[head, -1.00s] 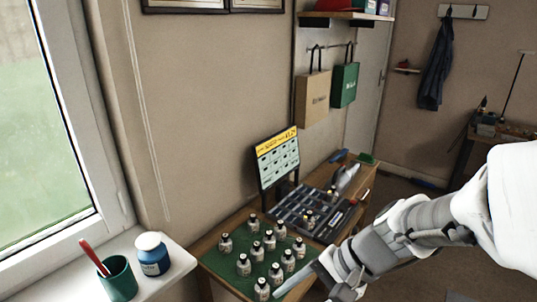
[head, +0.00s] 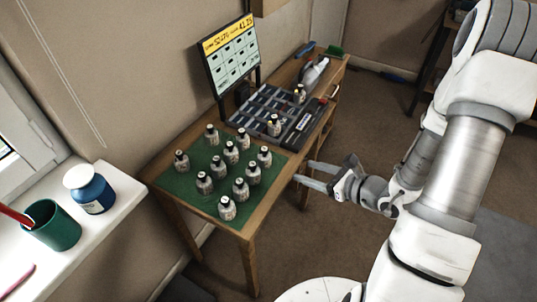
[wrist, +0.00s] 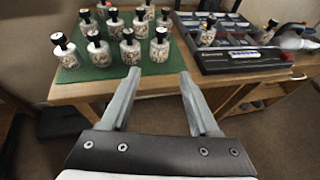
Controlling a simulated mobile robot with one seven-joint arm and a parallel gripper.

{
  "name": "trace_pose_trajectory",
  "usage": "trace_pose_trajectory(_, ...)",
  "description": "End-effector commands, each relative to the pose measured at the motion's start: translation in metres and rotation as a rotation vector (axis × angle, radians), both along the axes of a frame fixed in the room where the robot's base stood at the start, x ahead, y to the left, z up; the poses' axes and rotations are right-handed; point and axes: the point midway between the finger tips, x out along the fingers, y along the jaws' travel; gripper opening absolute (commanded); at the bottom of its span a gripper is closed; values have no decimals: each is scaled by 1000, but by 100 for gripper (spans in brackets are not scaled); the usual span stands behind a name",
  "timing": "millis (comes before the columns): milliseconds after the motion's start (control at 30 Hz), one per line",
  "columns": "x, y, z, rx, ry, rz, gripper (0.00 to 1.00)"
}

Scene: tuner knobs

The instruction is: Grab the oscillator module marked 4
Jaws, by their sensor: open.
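Several small white oscillator modules with black tops stand upright on a green mat (head: 190,185), such as a front one (head: 227,208) and a right-hand one (head: 264,157). Their markings are too small to read, so I cannot tell which is marked 4. Two more stand in the dark compartment tray, a near one (head: 274,125) and a far one (head: 299,93). My gripper (head: 298,172) is open and empty, just off the table's right edge, apart from every module. In the wrist view its fingers (wrist: 160,74) point toward the table edge, with the modules beyond.
The dark tray (head: 300,131) lies behind the mat, with a display board (head: 231,57) at its left. A grey-white tool (head: 315,72) lies at the far end. A windowsill at left holds a blue jar (head: 90,189) and a green cup (head: 52,225). Floor right of the table is clear.

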Motion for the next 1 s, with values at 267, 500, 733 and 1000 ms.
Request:
trace_pose_trajectory(267,34,34,-22,2,0,6,62)
trace_pose_trajectory(500,67,65,-40,0,0,4,62)
trace_pose_trajectory(733,80,76,-46,-1,0,1,62)
trace_pose_trajectory(1000,105,99,-59,0,-1,4,62)
